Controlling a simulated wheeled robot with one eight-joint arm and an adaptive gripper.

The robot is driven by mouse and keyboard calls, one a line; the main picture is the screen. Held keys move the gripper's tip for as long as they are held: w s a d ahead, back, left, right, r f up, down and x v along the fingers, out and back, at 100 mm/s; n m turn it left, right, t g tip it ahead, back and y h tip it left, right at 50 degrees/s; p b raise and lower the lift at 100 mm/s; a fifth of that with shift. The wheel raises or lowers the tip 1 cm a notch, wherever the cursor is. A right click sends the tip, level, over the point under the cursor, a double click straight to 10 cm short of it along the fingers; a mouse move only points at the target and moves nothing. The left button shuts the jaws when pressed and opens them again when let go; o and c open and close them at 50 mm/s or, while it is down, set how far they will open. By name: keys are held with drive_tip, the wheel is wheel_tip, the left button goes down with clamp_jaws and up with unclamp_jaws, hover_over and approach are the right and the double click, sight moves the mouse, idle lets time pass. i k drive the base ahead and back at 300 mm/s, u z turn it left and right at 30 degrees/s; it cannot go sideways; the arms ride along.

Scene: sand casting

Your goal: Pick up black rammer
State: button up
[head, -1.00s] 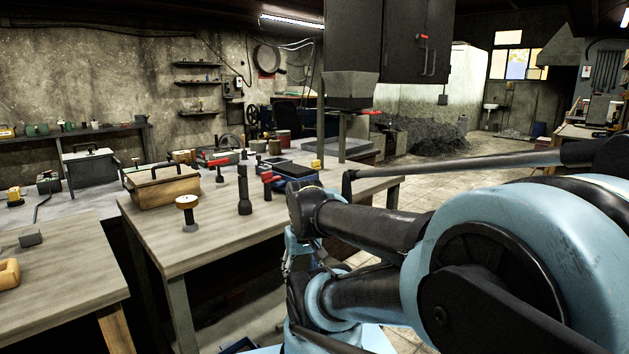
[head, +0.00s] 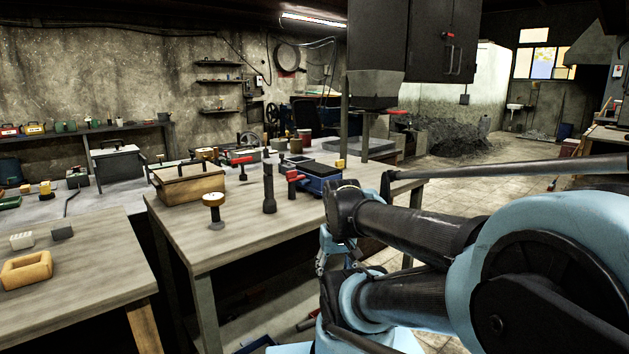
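The black rammer (head: 269,188) stands upright near the front edge of the wooden workbench (head: 235,238), a dark shaft with a wider foot. My gripper (head: 322,264) seems to show only in part, below the elbow of my folded arm and off the bench's right side. It is apart from the rammer, and its fingers are too small and covered to read.
A wooden box with a handle (head: 188,184) and several small tools stand farther back on the bench. A nearer table (head: 75,280) at left holds a yellow frame (head: 27,270) and grey blocks. Open tiled floor (head: 470,205) lies to the right.

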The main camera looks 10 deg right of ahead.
sight(269, 203)
drive_tip(key=z, duration=1.1)
drive_tip(key=k, duration=1.6)
drive_tip(key=u, duration=0.35)
